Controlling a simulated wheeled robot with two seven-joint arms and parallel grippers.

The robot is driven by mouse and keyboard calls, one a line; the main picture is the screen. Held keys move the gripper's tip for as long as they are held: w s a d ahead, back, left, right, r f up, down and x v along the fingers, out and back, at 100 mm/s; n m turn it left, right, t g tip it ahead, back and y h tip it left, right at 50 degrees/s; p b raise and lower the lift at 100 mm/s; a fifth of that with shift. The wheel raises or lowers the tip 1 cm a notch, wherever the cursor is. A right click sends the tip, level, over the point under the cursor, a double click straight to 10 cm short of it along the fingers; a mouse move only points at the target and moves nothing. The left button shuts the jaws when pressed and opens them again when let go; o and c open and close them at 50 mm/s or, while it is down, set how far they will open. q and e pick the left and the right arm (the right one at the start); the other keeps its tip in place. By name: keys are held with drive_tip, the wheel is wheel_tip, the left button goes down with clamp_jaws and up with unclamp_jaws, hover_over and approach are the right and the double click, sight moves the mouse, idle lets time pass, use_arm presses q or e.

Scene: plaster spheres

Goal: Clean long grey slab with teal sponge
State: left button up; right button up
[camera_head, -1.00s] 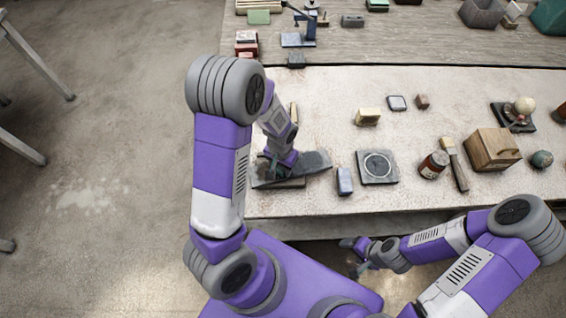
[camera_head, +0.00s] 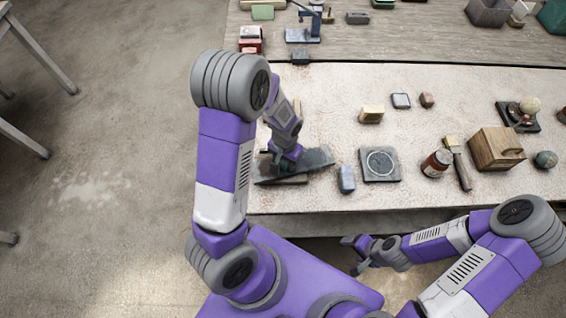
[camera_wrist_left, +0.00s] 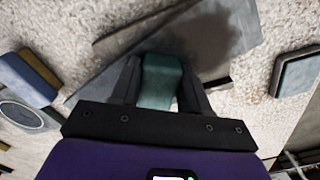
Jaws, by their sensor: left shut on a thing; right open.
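The long grey slab (camera_head: 318,158) lies tilted across the left front of the worktable, with a paler flat piece (camera_head: 290,181) under its near edge. In the left wrist view the slab (camera_wrist_left: 120,52) has a dark smudge (camera_wrist_left: 208,40) on its face. My left gripper (camera_head: 285,160) is over the slab's left-middle part, shut on the teal sponge (camera_wrist_left: 160,82). The sponge is at the slab's surface; whether it touches is hard to tell. My right gripper (camera_head: 352,252) is open and empty, in front of the table's near edge.
A blue-grey block (camera_head: 347,180) stands close to the slab's right end. Beyond it are a square plate with a round dial (camera_head: 380,164), a jar (camera_head: 437,163), a brush (camera_head: 458,164) and a wooden box (camera_head: 497,148). A yellowish block (camera_head: 372,114) sits farther back.

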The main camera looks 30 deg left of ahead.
sight(268, 167)
use_arm(q)
drive_tip(key=shift+w, duration=0.55)
drive_tip(key=shift+s+r+p, duration=0.45)
drive_tip(key=shift+s, duration=0.1)
drive_tip(key=shift+s+r, duration=0.25)
drive_tip(key=shift+s, duration=0.15)
drive_tip(key=shift+a+f, duration=0.1)
drive_tip(key=shift+s+a, duration=1.7)
drive_tip(key=shift+s, duration=0.05)
drive_tip(key=shift+f+b, duration=0.55)
drive_tip(key=shift+f, duration=0.15)
